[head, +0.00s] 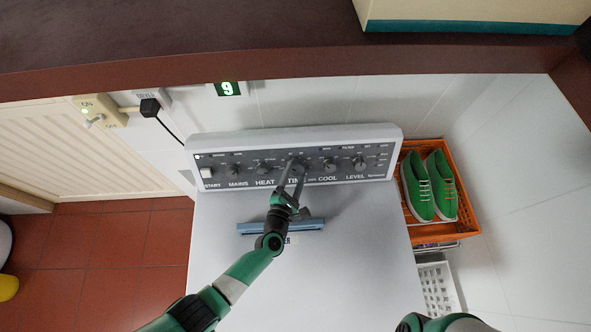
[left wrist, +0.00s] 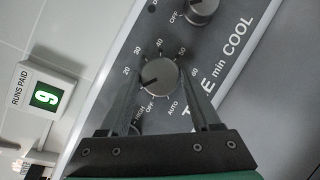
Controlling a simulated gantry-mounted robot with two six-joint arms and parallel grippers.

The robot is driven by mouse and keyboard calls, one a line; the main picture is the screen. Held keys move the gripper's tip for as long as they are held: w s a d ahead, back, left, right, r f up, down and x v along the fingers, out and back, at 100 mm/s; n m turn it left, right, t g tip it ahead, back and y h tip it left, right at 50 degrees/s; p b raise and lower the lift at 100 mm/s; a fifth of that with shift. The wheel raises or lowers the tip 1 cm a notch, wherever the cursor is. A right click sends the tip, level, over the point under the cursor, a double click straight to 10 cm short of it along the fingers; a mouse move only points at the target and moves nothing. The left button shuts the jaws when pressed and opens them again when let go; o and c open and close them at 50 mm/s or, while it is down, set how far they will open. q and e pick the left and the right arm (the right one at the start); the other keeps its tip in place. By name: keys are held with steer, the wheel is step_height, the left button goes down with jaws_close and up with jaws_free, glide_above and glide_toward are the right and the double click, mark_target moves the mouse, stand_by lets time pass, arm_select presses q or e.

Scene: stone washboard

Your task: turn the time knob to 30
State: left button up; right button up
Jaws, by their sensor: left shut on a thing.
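The time knob (left wrist: 158,77) is a round grey dial on the sloped control panel of the white machine. Its scale reads 20, 30, 40, 50 and 60, with OFF and AUTO below. My left gripper (head: 297,168) reaches the panel above the TIME label. In the left wrist view its two fingers (left wrist: 158,90) stand on either side of the knob, shut on it. In the head view the fingers partly cover the knob. My right gripper is out of view.
Other knobs sit close by on the panel, such as the COOL knob (head: 329,165) and the HEAT knob (head: 264,168). A blue-grey handle (head: 310,225) lies below on the machine. An orange crate with green shoes (head: 442,186) stands at the right. A counter edge (head: 230,75) runs above.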

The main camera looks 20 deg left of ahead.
arm_select(q)
steer(key=m+g+p, duration=0.1)
steer(key=m+p, duration=0.2)
steer(key=m+g+h+p, duration=0.1)
steer(key=m+p, duration=0.2)
steer(key=r+m+g+h+p, duration=0.1)
steer(key=m+p, duration=0.2)
steer(key=shift+w+a+r, duration=0.1)
steer(key=m+g+p, duration=0.1)
steer(key=m+p, duration=0.1)
steer(key=shift+m+g, duration=0.6)
steer(key=shift+m, duration=0.3)
steer(key=shift+f+m+g+y, duration=0.2)
steer(key=shift+m+g+y, duration=0.1)
steer(key=shift+m, duration=0.5)
steer(key=o, duration=1.4)
